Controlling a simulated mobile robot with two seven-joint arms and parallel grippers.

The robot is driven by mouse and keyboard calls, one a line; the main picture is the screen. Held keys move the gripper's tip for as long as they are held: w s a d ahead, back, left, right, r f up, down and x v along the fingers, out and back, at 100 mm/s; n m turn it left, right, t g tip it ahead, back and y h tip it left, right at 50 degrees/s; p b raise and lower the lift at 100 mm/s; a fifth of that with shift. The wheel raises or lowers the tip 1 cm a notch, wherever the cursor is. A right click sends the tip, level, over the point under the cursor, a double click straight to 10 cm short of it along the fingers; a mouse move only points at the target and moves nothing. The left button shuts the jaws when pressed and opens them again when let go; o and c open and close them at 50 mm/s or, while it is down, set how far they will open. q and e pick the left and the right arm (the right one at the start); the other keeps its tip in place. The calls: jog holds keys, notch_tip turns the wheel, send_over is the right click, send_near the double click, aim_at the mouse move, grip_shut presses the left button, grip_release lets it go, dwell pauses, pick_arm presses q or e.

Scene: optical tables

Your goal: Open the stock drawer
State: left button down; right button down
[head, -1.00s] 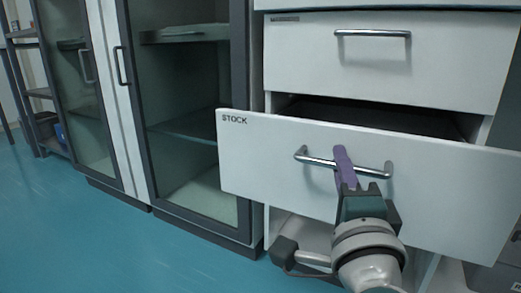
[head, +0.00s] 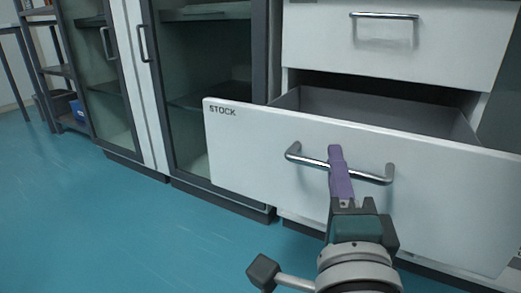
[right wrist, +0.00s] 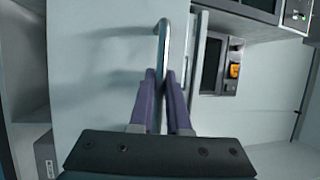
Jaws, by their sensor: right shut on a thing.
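The stock drawer (head: 255,130) is a white-fronted drawer marked STOCK at its top left corner. It stands partly open, and its grey inside (head: 375,108) shows behind the front. Its chrome bar handle (head: 312,161) is across the front. My right gripper (head: 338,160) has purple fingers and is shut on the handle near its middle. In the right wrist view the fingers (right wrist: 160,100) close around the handle bar (right wrist: 163,50). The part of the drawer's inside that shows looks empty. My left gripper is not in view.
A closed white drawer (head: 440,45) with its own handle is above the stock drawer. Glass-door cabinets (head: 205,60) stand to the left. A shelf rack (head: 50,70) is at the far left. The blue floor (head: 110,220) is clear at the left.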

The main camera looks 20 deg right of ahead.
jog(key=c, duration=0.9)
grip_release()
jog(key=p+v, duration=0.1)
jog(key=v, duration=0.9)
jog(key=shift+p, duration=0.35)
